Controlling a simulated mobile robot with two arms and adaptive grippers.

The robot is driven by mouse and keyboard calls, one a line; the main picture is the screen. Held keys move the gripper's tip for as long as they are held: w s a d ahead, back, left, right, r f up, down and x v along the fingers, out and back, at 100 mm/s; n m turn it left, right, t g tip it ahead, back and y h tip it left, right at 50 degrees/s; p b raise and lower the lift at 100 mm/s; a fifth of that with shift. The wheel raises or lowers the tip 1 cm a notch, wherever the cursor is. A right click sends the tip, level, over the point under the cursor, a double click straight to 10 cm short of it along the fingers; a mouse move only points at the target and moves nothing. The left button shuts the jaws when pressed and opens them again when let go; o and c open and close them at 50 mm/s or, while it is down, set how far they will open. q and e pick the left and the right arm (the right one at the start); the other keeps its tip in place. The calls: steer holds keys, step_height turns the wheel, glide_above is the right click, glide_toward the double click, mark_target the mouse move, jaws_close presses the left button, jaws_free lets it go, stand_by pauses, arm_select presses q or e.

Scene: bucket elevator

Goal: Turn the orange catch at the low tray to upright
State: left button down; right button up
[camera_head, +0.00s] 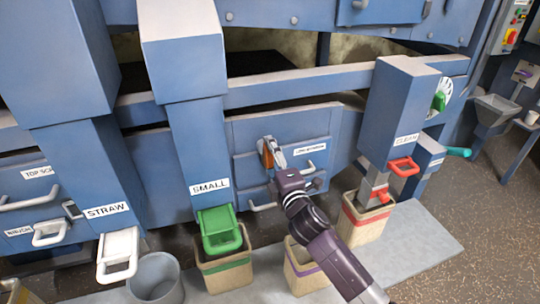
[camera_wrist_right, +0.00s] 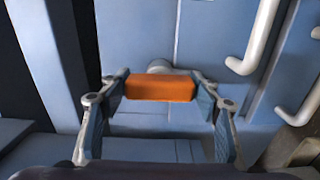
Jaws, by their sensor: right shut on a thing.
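The orange catch (camera_head: 267,155) sits on the front of the low tray (camera_head: 246,168), left of its white label. In the head view it looks taller than wide and roughly upright, partly hidden by my right gripper (camera_head: 275,150). In the right wrist view the catch (camera_wrist_right: 160,88) is an orange bar between the two fingers of my right gripper (camera_wrist_right: 162,87), which is shut on its ends. There the bar runs crosswise to the long pale tray handles. My left gripper is not in view.
Pale handles (camera_head: 311,173) stick out beside the catch. The SMALL chute (camera_head: 205,150) stands to the left and the CLEAN chute (camera_head: 392,110) to the right. Bins, such as the green-banded one (camera_head: 228,273), stand below on the grey strip.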

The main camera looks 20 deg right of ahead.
steer(key=shift+w+r, duration=0.1)
steer(key=shift+r, duration=0.35)
steer(key=o, duration=1)
steer(key=shift+o, duration=0.8)
steer(key=shift+w+f, duration=0.15)
steer(key=shift+f, duration=0.2)
steer(key=s, duration=1.2)
steer(key=shift+d, duration=0.2)
